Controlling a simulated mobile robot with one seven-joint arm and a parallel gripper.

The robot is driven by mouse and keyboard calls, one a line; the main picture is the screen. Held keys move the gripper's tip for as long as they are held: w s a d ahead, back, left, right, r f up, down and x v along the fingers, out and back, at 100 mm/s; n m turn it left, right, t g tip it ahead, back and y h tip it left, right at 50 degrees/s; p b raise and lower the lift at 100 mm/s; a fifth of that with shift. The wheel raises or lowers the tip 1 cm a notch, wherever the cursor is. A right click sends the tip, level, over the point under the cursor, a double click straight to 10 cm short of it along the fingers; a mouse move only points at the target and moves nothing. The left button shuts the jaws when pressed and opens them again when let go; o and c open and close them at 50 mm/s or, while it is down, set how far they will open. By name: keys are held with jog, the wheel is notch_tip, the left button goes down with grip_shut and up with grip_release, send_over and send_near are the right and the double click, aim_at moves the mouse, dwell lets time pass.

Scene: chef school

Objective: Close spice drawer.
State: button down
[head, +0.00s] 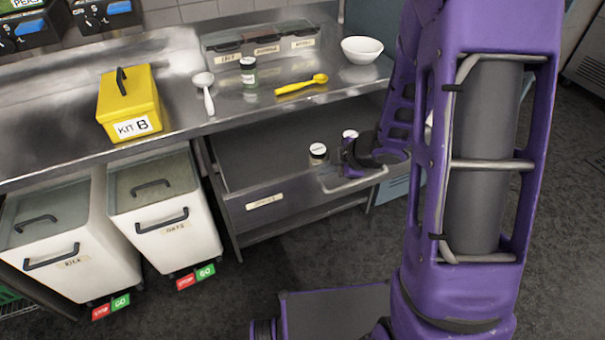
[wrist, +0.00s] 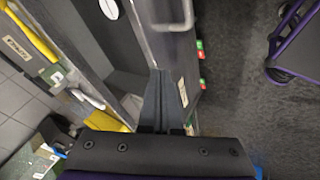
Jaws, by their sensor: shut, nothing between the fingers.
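The grey metal spice drawer (head: 262,202) is pulled out from under the steel counter in the head view. Its front has a pale label and a bar handle (head: 353,181). My gripper (head: 350,160) is at the drawer's right part, by the front panel and above the handle. In the wrist view my gripper (wrist: 158,73) is shut and empty, with its fingertips at the front panel (wrist: 160,50). The handle (wrist: 172,24) lies beyond the fingertips. I cannot tell whether the fingers touch the panel.
White bins, one labelled Oats (head: 164,212), stand left of the drawer. Floor in front is clear.

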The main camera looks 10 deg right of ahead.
jog(key=s+a+f+n+g+y, duration=0.1)
jog(key=s+f+n+g, duration=0.15)
jog(key=s, duration=0.45)
jog(key=b, duration=0.3)
send_near(286, 206)
notch_tip(286, 206, down, 4)
jog(key=a, duration=0.2)
jog(key=shift+w, duration=0.65)
